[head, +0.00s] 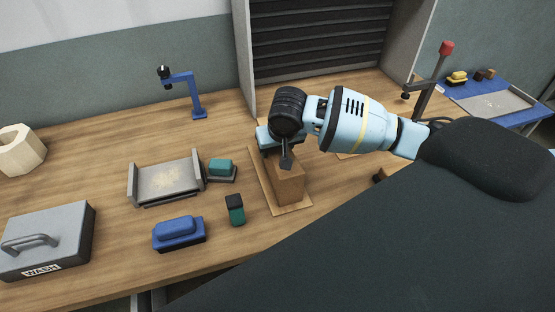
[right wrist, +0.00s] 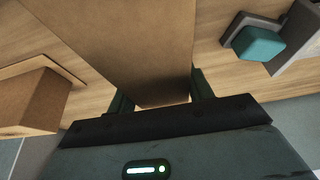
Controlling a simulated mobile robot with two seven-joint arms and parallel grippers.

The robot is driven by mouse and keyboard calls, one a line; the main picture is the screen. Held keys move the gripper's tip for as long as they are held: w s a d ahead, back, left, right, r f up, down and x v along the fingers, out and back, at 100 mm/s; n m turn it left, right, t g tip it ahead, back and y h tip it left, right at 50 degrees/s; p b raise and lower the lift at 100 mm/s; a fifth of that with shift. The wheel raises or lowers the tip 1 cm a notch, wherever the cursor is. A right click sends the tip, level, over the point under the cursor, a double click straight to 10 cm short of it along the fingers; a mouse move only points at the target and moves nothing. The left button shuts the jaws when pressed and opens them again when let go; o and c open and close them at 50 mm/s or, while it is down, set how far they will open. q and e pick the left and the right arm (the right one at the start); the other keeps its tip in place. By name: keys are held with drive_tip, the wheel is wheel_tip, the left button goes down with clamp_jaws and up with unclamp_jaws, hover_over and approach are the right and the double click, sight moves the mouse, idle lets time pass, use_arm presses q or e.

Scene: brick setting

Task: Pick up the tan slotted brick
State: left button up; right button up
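The tan slotted brick (head: 291,184) stands on a thin tan board (head: 263,183) in the head view; I see no clear gap between them. My right gripper (head: 286,153) is over the brick's far end, pointing down. In the right wrist view, the brick (right wrist: 145,50) fills the upper middle and lies between the two fingers of my right gripper (right wrist: 163,95), with no clear gap on either side. The gripper looks shut on it. The slot is not visible. My left gripper is out of view.
A teal sponge-like block (head: 221,167) and a green-and-black piece (head: 235,209) lie left of the brick. A blue brush (head: 179,232), grey tray (head: 165,180) and grey WASH case (head: 47,238) stand further left. Another brown brick (right wrist: 30,100) shows in the right wrist view.

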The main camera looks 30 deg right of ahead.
clamp_jaws()
drive_tip(key=shift+r, duration=0.15)
drive_tip(key=shift+w+r, duration=0.1)
drive_tip(key=shift+r, duration=0.35)
wheel_tip(320, 180, up, 8)
drive_tip(key=shift+r, duration=0.6)
